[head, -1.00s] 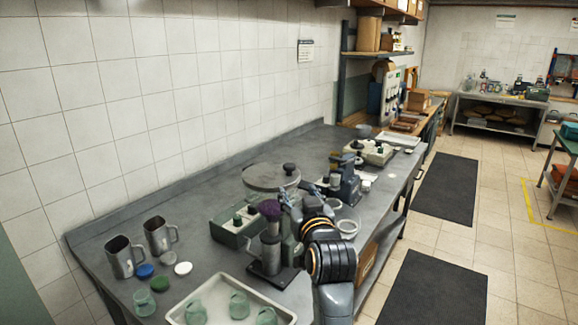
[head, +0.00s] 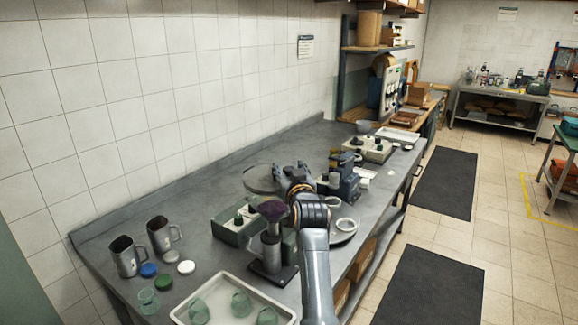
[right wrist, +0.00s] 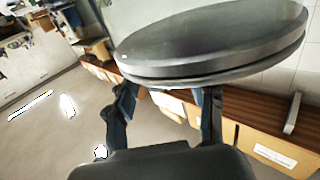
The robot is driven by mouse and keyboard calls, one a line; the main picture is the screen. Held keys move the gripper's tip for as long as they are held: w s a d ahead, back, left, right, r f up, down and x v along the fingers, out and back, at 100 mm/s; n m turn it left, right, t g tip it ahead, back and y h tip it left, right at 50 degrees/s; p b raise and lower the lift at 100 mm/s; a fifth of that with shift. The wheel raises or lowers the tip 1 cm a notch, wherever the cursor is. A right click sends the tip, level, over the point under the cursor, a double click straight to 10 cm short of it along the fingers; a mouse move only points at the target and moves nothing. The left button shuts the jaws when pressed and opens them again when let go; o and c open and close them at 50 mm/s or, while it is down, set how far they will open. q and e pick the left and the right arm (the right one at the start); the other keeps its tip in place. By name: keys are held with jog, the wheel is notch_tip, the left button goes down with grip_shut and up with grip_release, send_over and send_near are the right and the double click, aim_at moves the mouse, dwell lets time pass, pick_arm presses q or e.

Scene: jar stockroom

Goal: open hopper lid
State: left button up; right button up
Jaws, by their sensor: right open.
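The round grey lid (head: 258,182), a broad flat disc, lies at the middle of the bench in the head view. My right gripper (head: 290,168) is at its right side and hides part of it; the black knob is not visible now. In the right wrist view a large grey disc (right wrist: 205,45), seen nearly edge-on, fills the top, close to the right gripper (right wrist: 165,105). The fingers are spread with nothing between them. I cannot tell whether a finger touches the disc. What lies under the lid is hidden. My left gripper is not in view.
A metal stand with a purple-filled cup (head: 272,211) is close to my right arm. A green box (head: 232,232) stands left of it. A white tray (head: 215,318) with green glass jars and two metal mugs (head: 125,258) are at the front. The bench's back left is clear.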

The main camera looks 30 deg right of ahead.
jog(key=shift+w+d, duration=0.1)
jog(key=shift+w, duration=0.05)
grip_shut()
jog(key=shift+w, duration=0.1)
